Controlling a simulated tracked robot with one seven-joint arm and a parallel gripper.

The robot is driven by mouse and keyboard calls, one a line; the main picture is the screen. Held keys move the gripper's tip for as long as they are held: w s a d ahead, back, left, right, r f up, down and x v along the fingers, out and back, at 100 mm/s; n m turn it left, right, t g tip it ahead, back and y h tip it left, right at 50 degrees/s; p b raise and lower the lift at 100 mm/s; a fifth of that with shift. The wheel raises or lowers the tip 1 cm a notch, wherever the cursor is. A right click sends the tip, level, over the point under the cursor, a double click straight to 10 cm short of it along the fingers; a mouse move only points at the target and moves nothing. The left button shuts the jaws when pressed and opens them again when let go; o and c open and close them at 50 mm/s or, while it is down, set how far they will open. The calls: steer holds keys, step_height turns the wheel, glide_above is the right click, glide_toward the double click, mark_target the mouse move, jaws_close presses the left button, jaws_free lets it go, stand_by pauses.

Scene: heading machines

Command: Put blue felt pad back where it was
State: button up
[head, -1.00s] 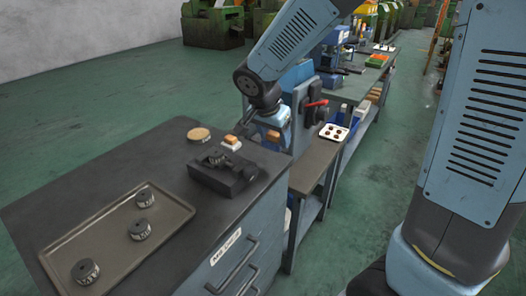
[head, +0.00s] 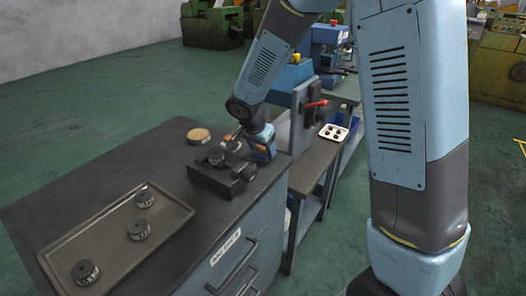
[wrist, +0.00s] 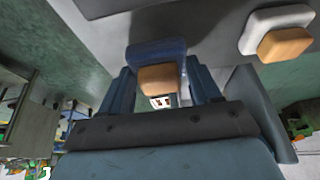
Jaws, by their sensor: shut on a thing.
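The blue felt pad (wrist: 152,52) has a tan backing block and sits between the two fingers of my gripper (wrist: 163,88) in the wrist view. My gripper is shut on it. In the head view my gripper (head: 258,147) is low over the right edge of the dark cabinet top, close behind the black fixture. Some tan shows there at the fingers, but most of the pad is hidden. I cannot tell whether the pad touches the surface. A white pad with a tan block (wrist: 279,34) rests on the top, apart from my gripper, in the wrist view's upper right.
The black fixture (head: 226,177) holds a round dark part. A tray (head: 165,240) with three dark round parts lies at the front left. A round tan disc (head: 198,134) lies at the back. A machine with a red handle (head: 317,104) and a small white tray (head: 333,132) stand to the right.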

steer(key=shift+f, duration=0.7)
steer(key=o, duration=1.1)
steer(key=v, duration=1.2)
